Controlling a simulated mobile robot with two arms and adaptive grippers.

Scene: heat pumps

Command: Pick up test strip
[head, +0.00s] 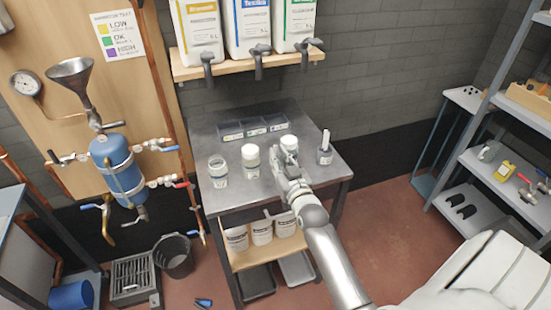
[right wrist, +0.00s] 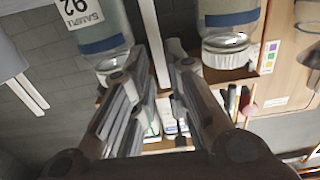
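A small grey cup (head: 325,157) stands near the right side of the grey metal table (head: 318,176); pale test strips (head: 326,138) stick up from it. Pale strips also show at the left of the upside-down right wrist view (right wrist: 30,95). My right gripper (head: 279,160) is over the table, left of the cup and close to a white-capped sample jar (head: 289,144). Its fingers (right wrist: 155,75) are apart. A narrow pale upright shape (right wrist: 154,40) shows between them; I cannot tell what it is or how far away. My left gripper is out of view.
Two more sample jars (head: 250,158) (head: 218,171) stand left of the gripper. A divided dark tray (head: 232,132) lies at the table's back. A wall shelf (head: 245,65) holds large canisters above. A blue tank (head: 115,165) with pipes is at the left.

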